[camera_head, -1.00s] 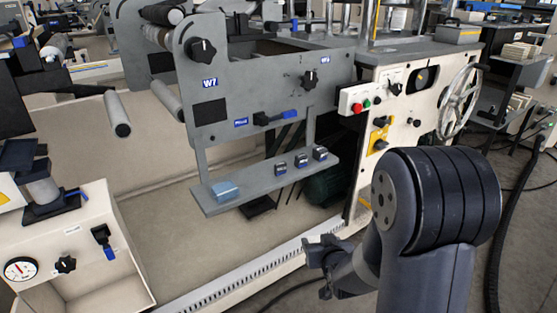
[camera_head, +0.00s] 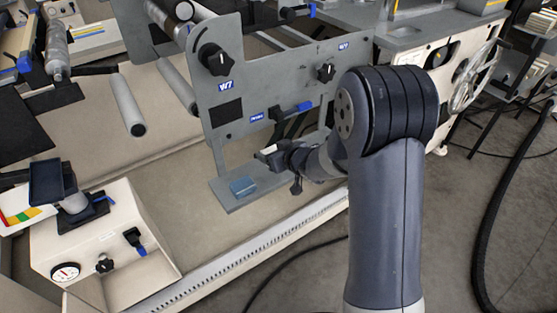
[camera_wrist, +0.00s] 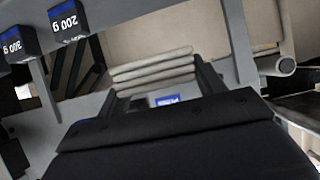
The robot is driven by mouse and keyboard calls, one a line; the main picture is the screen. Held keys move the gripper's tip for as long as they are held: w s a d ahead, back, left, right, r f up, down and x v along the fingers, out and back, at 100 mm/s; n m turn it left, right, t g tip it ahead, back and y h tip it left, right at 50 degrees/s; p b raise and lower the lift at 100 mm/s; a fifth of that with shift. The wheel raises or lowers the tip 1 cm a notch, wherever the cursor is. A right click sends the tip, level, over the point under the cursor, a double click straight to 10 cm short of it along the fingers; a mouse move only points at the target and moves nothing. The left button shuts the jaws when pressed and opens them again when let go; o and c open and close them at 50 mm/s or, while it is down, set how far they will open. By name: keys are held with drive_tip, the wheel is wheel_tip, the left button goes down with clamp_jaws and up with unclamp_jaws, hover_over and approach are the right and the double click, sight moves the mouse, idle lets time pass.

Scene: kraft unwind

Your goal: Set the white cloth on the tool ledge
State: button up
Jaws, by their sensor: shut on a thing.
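The white cloth shows in the wrist view as a folded, layered pad (camera_wrist: 152,66) between my fingers. In the head view a small pale bit of it (camera_head: 268,150) shows at the tip of my gripper (camera_head: 279,157). My gripper is shut on the cloth. The tool ledge (camera_head: 226,201) is the grey shelf hanging under the W7 panel. In the head view my gripper appears just above and right of the ledge's left part. I cannot tell the exact height of the cloth over it.
The grey W7 panel (camera_head: 222,110) rises above the ledge.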

sight(275, 178)
wheel_tip(275, 178, down, 9)
drive_tip(key=shift+r+b, duration=0.1)
drive_tip(key=shift+b, duration=1.15)
drive_tip(key=shift+f, duration=0.25)
drive_tip(key=o, duration=1)
drive_tip(key=shift+r, duration=0.2)
drive_tip(key=shift+s+d+r, duration=0.1)
drive_tip(key=shift+d+r, duration=0.05)
drive_tip(key=shift+r, duration=0.05)
drive_tip(key=p+v, duration=0.2)
drive_tip(key=v, duration=0.9)
drive_tip(key=shift+s+d, duration=0.15)
drive_tip(key=shift+s, duration=0.15)
